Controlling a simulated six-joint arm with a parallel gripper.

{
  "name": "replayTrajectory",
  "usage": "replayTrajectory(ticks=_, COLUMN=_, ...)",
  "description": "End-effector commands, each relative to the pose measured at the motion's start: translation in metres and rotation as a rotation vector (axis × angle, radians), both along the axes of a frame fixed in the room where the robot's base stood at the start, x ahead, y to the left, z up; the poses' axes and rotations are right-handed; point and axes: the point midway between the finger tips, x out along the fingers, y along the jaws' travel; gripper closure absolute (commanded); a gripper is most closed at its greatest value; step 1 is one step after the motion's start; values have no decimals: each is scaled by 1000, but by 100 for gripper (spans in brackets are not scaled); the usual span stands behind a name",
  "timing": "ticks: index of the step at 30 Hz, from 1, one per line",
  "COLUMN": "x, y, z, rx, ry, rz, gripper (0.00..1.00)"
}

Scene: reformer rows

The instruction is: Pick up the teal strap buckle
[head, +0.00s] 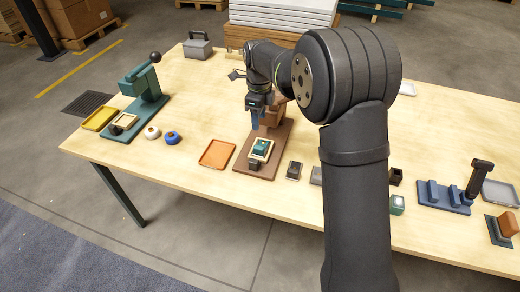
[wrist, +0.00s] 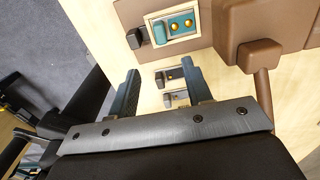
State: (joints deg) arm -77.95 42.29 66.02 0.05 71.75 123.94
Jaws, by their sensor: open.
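A teal piece with two gold dots, which looks like the strap buckle (wrist: 180,27), sits in a cream square frame (wrist: 154,19) on the brown press (head: 243,166). In the head view the teal piece (head: 261,147) shows near the front of the press base. My gripper (head: 256,124) is open and empty above the press, apart from the teal piece. In the wrist view the fingers of my gripper (wrist: 160,68) are spread, with the teal piece beyond their tips. My arm hides part of the table.
A teal press (head: 145,92) stands at the left, with a yellow tray (head: 99,118) and small round pieces beside it. An orange tray (head: 217,154) lies left of the brown press. Small dark blocks (head: 294,170) and a blue fixture (head: 443,196) stand right.

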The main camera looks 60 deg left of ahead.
Motion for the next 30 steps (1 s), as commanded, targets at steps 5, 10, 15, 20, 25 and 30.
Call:
replayTrajectory(ticks=5, x=0, y=-1, z=-42, rx=-4, ry=0, rz=2, gripper=55)
replayTrajectory(ticks=10, x=0, y=-1, z=-74, rx=-3, ry=0, rz=3, gripper=55)
replayTrajectory(ticks=15, x=0, y=0, z=-88, rx=0, ry=-1, rz=3, gripper=55)
replayTrajectory(ticks=20, x=0, y=0, z=-96, rx=-1, ry=-1, rz=3, gripper=55)
replayTrajectory(ticks=25, x=-1, y=1, z=-120, rx=-2, ry=-1, rz=3, gripper=55)
replayTrajectory(ticks=30, x=-1, y=1, z=-140, rx=-1, ry=-1, rz=3, gripper=55)
